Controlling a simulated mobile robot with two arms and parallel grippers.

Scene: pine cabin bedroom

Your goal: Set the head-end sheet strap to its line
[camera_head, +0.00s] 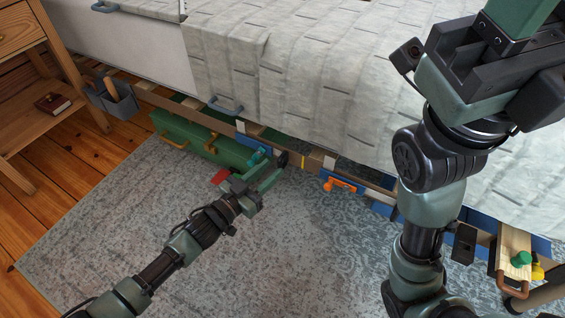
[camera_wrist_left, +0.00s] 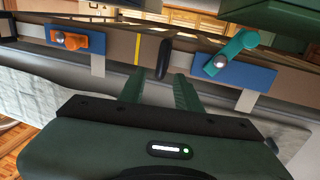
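A black upright tab (camera_head: 282,158) sits on the bed's side rail, and in the left wrist view (camera_wrist_left: 164,59) it stands just right of a yellow line (camera_wrist_left: 137,50), apart from it. The line also shows in the head view (camera_head: 303,161). I cannot tell whether the tab belongs to the strap. My left gripper (camera_head: 272,180) is near the rail. In the left wrist view its fingers (camera_wrist_left: 160,92) are apart, with the tab beyond the gap and nothing visibly held. My right gripper (camera_head: 515,22) is raised at upper right, partly cut off; its opening is unclear.
A teal lever (camera_wrist_left: 238,48) and an orange lever (camera_wrist_left: 70,40) on blue plates flank the tab. A green box (camera_head: 205,140) lies under the bed. A grey caddy (camera_head: 112,98) hangs at the left.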

